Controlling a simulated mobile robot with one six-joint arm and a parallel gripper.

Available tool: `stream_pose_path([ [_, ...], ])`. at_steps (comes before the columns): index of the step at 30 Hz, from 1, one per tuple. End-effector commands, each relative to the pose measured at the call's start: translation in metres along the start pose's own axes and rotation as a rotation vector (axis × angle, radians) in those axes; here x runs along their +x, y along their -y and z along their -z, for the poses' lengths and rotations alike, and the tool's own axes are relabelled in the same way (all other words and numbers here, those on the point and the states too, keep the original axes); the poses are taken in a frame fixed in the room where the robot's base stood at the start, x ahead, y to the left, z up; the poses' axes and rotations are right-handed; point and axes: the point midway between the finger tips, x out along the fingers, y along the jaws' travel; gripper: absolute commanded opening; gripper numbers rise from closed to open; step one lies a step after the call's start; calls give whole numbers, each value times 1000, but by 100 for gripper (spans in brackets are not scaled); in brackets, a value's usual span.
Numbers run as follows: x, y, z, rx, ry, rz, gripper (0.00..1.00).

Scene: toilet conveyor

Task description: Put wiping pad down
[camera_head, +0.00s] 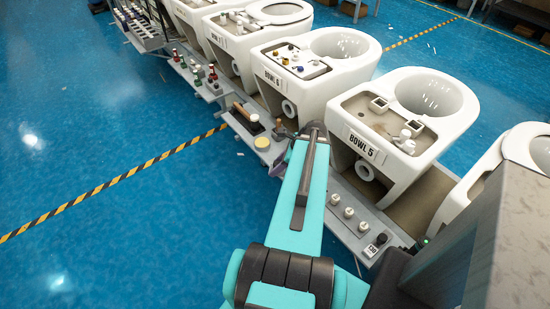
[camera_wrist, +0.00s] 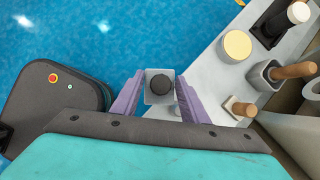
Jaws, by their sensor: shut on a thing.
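My gripper (camera_wrist: 160,77) has two purple fingers, which are shut on a grey square block with a round dark knob, which I take to be the wiping pad (camera_wrist: 151,98). In the wrist view the pad is over the blue floor, just left of the grey side shelf (camera_wrist: 208,88). A gap to the shelf cannot be judged from this view. In the head view a purple finger (camera_head: 277,169) shows beside the shelf's left edge, and my arm hides the pad.
The shelf holds a pale yellow disc (camera_wrist: 237,45), a grey cup (camera_wrist: 262,76) with a wooden handle, a small wooden-handled tool (camera_wrist: 240,107) and a dark tray (camera_wrist: 268,28). Toilet bowl 5 (camera_head: 372,117) stands to the right.

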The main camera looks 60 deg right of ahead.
Motion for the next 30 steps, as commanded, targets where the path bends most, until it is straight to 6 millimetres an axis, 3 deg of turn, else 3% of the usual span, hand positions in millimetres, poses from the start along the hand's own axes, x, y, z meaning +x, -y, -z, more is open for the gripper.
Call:
stream_pose_path([
  [30, 8, 16, -3, -2, 2, 2, 22],
])
